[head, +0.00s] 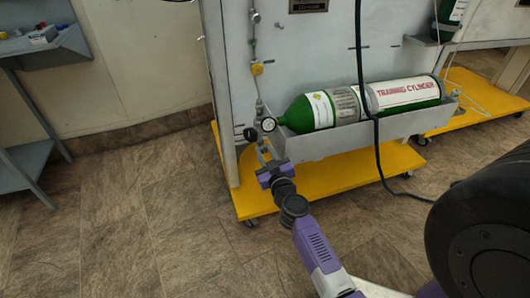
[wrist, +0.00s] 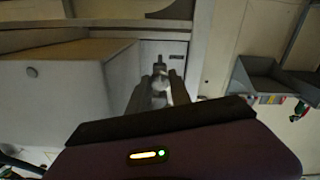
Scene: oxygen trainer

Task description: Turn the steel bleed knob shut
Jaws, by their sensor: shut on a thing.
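The steel bleed knob (wrist: 161,86) is a small grey round piece between my gripper's two dark fingers in the wrist view. My gripper (wrist: 160,92) is shut on it, with a finger on each side.
The green training cylinder (head: 318,111) lies in a grey trough (head: 345,138) right of my gripper. The yellow wheeled base (head: 330,180) is below. A black knob (head: 250,134) sits left of the gauge. A black hose (head: 372,100) hangs in front. Floor at left is clear.

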